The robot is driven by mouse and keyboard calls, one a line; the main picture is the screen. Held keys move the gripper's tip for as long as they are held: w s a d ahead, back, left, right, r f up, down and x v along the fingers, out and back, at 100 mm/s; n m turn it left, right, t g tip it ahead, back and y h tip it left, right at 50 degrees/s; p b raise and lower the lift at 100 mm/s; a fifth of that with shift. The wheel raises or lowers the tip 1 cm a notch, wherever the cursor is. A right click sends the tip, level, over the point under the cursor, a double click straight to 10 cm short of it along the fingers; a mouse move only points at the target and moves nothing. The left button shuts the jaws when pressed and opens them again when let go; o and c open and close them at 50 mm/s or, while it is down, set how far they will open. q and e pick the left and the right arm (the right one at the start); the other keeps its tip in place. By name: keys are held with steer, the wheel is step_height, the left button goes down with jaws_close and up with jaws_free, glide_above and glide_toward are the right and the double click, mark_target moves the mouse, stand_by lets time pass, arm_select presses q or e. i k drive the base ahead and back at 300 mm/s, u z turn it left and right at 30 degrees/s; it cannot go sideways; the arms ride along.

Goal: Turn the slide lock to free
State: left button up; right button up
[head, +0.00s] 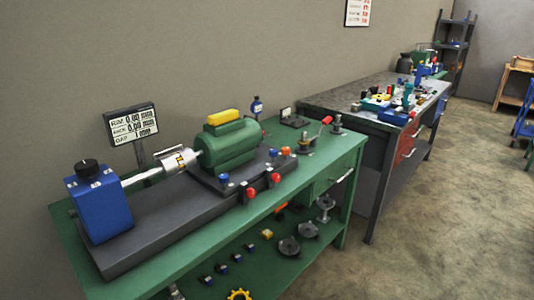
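A green bench (342,155) carries a dark grey machine base (125,250). On it stand a blue housing (100,208) with a black knob, a silver shaft (150,173) and a green motor body (230,150) with a yellow top. The motor sits on a dark slide plate (215,184). Along its front edge are a blue knob (223,177), a red knob (249,193) and another red knob (276,178). An orange knob (285,151) is at its right end. I cannot tell which knob is the slide lock or its setting. Neither gripper is in view.
A display sign (132,122) stands behind the shaft. A red-handled clamp (326,120) is at the bench's right end. The lower shelf (262,270) holds small loose parts. A second, cluttered workbench (335,98) stands behind right. The floor (430,220) at right is clear.

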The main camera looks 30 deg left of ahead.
mark_target(286, 151)
steer(key=u, duration=0.85)
steer(key=i, duration=0.45)
steer(key=u, duration=0.05)
